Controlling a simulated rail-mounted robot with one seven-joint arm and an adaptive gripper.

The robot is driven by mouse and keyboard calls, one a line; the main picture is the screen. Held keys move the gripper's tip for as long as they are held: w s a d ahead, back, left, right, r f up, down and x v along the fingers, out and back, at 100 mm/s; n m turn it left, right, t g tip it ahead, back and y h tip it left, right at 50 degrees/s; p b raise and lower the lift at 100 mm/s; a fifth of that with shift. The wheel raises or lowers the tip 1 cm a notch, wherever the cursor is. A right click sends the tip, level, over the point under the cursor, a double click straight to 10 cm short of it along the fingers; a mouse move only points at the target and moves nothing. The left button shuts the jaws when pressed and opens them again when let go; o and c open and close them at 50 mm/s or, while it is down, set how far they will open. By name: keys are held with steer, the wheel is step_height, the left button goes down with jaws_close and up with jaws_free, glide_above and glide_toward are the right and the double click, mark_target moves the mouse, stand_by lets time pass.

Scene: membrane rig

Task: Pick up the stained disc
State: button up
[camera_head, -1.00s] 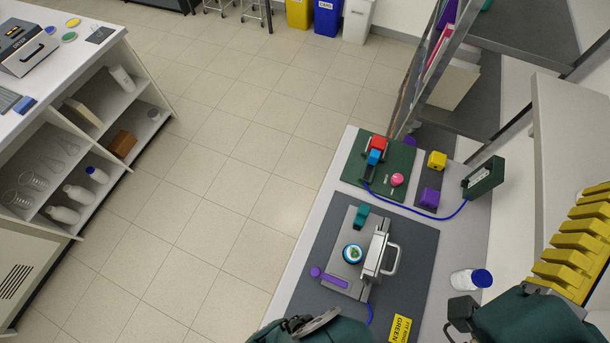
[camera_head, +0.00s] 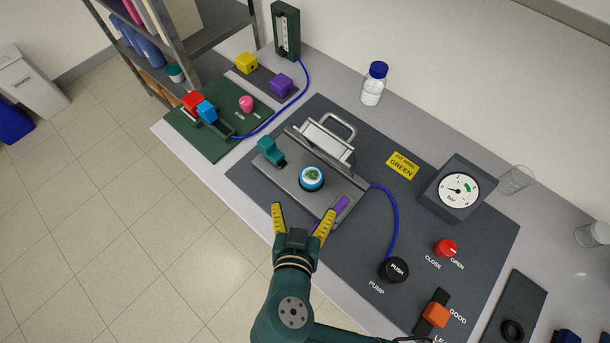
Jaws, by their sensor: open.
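The stained disc (camera_head: 312,175), a small round piece with a green mottled top, sits in a blue-ringed round seat on the metal plate of the rig (camera_head: 290,185). The rig's hinged lid (camera_head: 322,147) with its handle stands raised behind it. My gripper (camera_head: 299,212) is open and empty, with yellow fingertips pointing toward the rig, in front of the disc and apart from it. The purple lever (camera_head: 338,208) of the rig is close to the right fingertip; I cannot tell whether they touch. A teal block (camera_head: 269,150) stands at the plate's left end.
A pressure gauge (camera_head: 457,190), black pump button (camera_head: 396,268), red valve knob (camera_head: 444,247) and orange slider (camera_head: 435,314) stand on the mat to the right. A green board (camera_head: 210,140) lies to the left. A bottle (camera_head: 374,84) stands behind. Blue tubing crosses the mat.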

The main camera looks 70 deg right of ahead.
glide_toward(311, 177)
steer(key=x, duration=0.4)
steer(key=shift+w+f, duration=0.2)
steer(key=x, duration=0.4)
steer(key=shift+s+d, duration=0.25)
steer(key=shift+d, duration=0.15)
steer(key=shift+w+d+f, duration=0.15)
steer(key=shift+d+f, duration=0.05)
steer(key=shift+d, duration=0.1)
steer(key=c, duration=1.2)
